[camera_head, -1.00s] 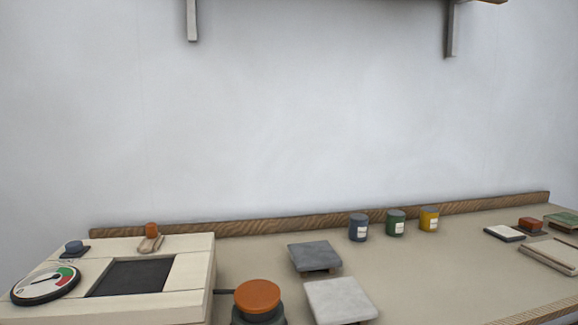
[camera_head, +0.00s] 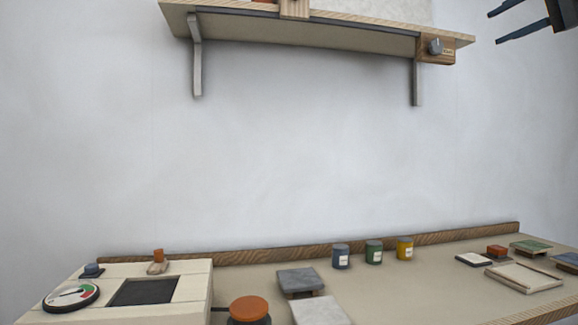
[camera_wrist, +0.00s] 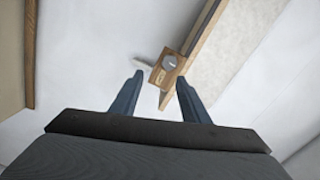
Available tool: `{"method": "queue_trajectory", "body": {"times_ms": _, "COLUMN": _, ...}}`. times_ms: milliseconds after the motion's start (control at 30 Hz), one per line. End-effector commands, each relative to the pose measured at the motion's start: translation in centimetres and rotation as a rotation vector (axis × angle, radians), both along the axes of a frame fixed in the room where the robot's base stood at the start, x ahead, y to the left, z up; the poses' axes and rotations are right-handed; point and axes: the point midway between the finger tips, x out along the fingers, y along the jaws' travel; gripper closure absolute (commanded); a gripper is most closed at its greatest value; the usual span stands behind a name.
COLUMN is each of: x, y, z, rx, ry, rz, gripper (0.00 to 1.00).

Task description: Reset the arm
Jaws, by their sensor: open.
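My gripper (camera_head: 500,26) shows at the top right of the head view, beside the right end of the wall shelf. Its two dark fingers are apart and point left. In the wrist view my gripper (camera_wrist: 157,92) is open with nothing between its fingers. Past the fingertips is a small wooden block with a grey knob (camera_wrist: 169,62), on the end of the shelf. The rest of my arm is out of the head view.
The wall shelf (camera_head: 300,37) hangs on brackets, with the knob block (camera_head: 436,50) at its right end. Below, the bench (camera_head: 400,290) carries a cream console (camera_head: 190,268) with a dial, an orange-topped button (camera_head: 250,308), three jars (camera_head: 374,252), grey slabs and a tray. The wall between is clear.

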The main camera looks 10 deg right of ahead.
Motion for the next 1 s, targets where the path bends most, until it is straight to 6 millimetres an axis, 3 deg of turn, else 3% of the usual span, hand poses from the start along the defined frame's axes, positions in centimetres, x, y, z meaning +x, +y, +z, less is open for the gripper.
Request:
{"method": "queue_trajectory", "body": {"times_ms": 267, "x": 3.2, "y": 0.9, "z": -5.3, "rx": 0.029, "ry": 0.101, "rz": 0.008, "gripper": 0.58}}
{"method": "queue_trajectory", "body": {"times_ms": 467, "x": 6.3, "y": 2.9, "z": -11.6, "rx": 0.042, "ry": 0.221, "rz": 0.028, "gripper": 0.58}}
{"method": "queue_trajectory", "body": {"times_ms": 567, "x": 8.1, "y": 4.9, "z": -16.3, "rx": 0.041, "ry": 0.312, "rz": 0.049, "gripper": 0.58}}
{"method": "queue_trajectory", "body": {"times_ms": 733, "x": 10.2, "y": 10.2, "z": -26.5, "rx": 0.004, "ry": 0.51, "rz": 0.107, "gripper": 0.58}}
{"method": "queue_trajectory", "body": {"times_ms": 867, "x": 10.2, "y": 15.0, "z": -34.2, "rx": -0.058, "ry": 0.662, "rz": 0.169, "gripper": 0.58}}
{"method": "queue_trajectory", "body": {"times_ms": 1000, "x": 8.6, "y": 20.6, "z": -42.0, "rx": -0.156, "ry": 0.816, "rz": 0.255, "gripper": 0.58}}
